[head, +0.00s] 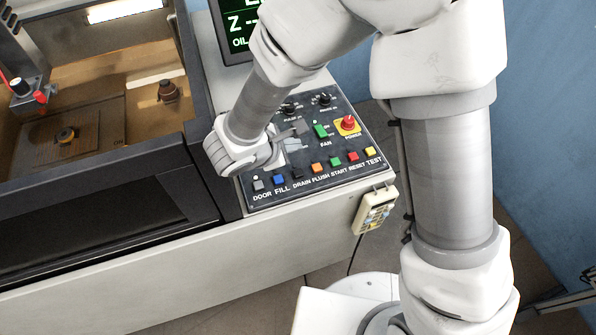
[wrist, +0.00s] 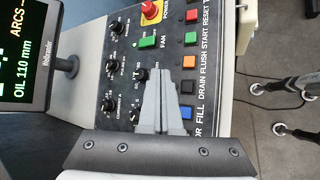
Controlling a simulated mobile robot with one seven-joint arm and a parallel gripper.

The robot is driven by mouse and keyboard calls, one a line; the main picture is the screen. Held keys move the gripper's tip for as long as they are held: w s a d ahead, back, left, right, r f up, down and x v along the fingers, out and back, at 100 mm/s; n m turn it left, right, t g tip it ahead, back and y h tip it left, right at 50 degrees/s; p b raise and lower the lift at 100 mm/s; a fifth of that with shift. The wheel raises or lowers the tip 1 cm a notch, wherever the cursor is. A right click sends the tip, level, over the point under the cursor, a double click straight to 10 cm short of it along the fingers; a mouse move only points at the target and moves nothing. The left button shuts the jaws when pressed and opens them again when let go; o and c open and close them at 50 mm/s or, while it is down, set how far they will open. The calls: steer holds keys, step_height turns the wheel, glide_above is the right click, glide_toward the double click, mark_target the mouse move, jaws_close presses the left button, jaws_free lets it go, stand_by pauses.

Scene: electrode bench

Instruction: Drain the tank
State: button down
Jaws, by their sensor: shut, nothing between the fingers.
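The tank (head: 98,112) is at the left in the head view, with brown, amber-tinted contents. Whether the tint is oil I cannot tell. The black DRAIN button (head: 297,173) is in the panel's lower row, between the blue FILL button (head: 279,179) and the orange FLUSH button (head: 316,167). The DRAIN button (wrist: 187,87) also shows in the wrist view, just right of my fingers. My gripper (wrist: 165,74) is shut and empty over the panel, between the knobs and the button row. Contact with the panel cannot be told. The screen (wrist: 30,50) reads OIL 110 mm.
The control panel (head: 348,168) also carries knobs, a green FAN switch (head: 321,130) and a red emergency button (head: 348,122). Green START, red RESET and yellow TEST buttons continue the row. A beige handheld pendant (head: 374,209) hangs at the panel's front right edge.

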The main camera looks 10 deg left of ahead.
steer(key=b, duration=0.5)
glide_above(294, 176)
step_height(294, 176, down, 7)
steer(key=shift+f+b, duration=0.55)
steer(key=shift+f, duration=0.05)
steer(key=shift+f+b, duration=0.2)
steer(key=shift+b, duration=0.1)
stand_by(1.1)
steer(key=shift+f+b, duration=0.25)
steer(key=shift+b, duration=0.2)
steer(key=shift+f+b, duration=0.4)
steer(key=shift+b, duration=0.15)
stand_by(0.6)
steer(key=shift+r, duration=0.1)
stand_by(0.3)
steer(key=shift+r+p, duration=0.4)
steer(key=shift+r, duration=0.4)
